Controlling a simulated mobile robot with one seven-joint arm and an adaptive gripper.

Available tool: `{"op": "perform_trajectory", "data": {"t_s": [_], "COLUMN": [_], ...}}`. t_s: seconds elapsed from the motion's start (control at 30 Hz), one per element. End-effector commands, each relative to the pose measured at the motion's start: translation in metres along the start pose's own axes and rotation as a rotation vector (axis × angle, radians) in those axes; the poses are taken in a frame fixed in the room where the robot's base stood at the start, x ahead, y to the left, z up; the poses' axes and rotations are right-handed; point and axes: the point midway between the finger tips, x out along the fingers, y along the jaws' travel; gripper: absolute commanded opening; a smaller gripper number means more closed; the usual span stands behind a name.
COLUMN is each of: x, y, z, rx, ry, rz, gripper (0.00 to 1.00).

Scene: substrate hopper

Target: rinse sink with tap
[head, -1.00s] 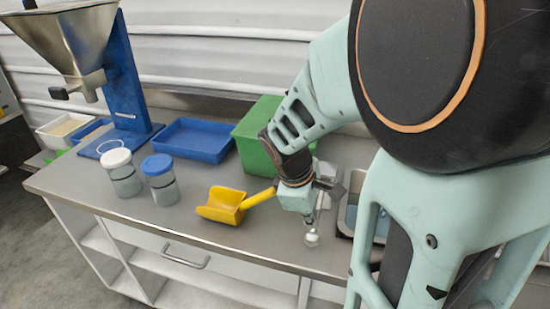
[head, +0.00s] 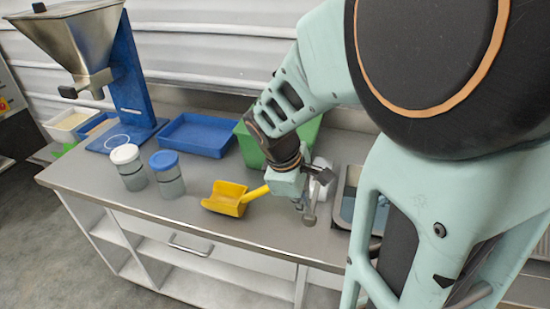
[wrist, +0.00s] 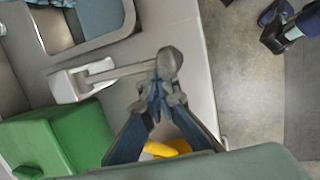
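The sink (head: 343,213) is set in the right part of the counter, partly hidden by my arm. It also shows at the upper left of the wrist view (wrist: 122,30). The tap has a white base (wrist: 68,86) beside the sink and a long grey arm with a rounded end (wrist: 170,60). In the head view its rounded end (head: 309,220) hangs over the counter, outside the sink. My gripper (wrist: 164,88) is at that end, its fingertips drawn close together and seemingly closed on the tap arm. No water shows.
A yellow scoop (head: 228,198) lies left of my gripper. A green box (wrist: 60,140) stands behind. Two lidded jars (head: 128,168), a blue tray (head: 195,136) and a hopper on a blue stand (head: 128,90) are further left. The counter front is clear.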

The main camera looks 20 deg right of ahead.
Motion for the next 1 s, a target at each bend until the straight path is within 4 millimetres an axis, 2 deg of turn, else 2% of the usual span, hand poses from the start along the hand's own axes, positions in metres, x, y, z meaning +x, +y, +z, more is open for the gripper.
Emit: {"op": "perform_trajectory", "data": {"t_s": [0.03, 0.1, 0.4, 0.6, 1.0], "x": [-0.015, -0.026, -0.064, -0.072, -0.072], "y": [0.0, -0.003, -0.012, -0.015, -0.016], "z": [0.001, 0.001, 0.0, 0.0, -0.001], "rx": [-0.002, -0.002, 0.0, 0.0, 0.01], "ry": [0.001, 0.001, 0.001, 0.001, 0.004], "rz": [0.001, 0.001, 0.002, 0.001, -0.001], "gripper": [0.0, 0.0, 0.0, 0.0, 0.0]}}
